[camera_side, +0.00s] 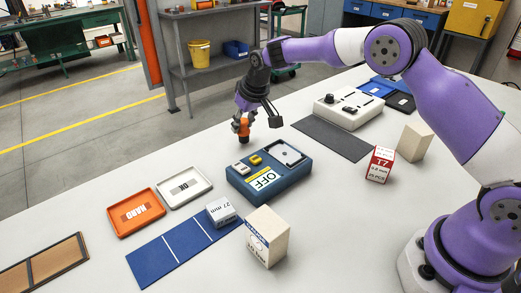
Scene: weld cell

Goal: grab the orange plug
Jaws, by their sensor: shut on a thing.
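My gripper (257,113) is above the table, just behind and above the blue box marked OFF (268,190). It is shut on the orange plug (242,127), a small orange piece with a dark top part. The plug appears raised above the box, near its back left edge. The exact finger contact on the plug is too small to make out.
An orange tray (134,232) and a white tray (198,194) lie left of the box. A blue mat (150,263), a white 27 mm block (221,211), a cream carton (267,250) and a red-white T7 carton (380,165) stand nearby. A grey control box (349,108) is behind.

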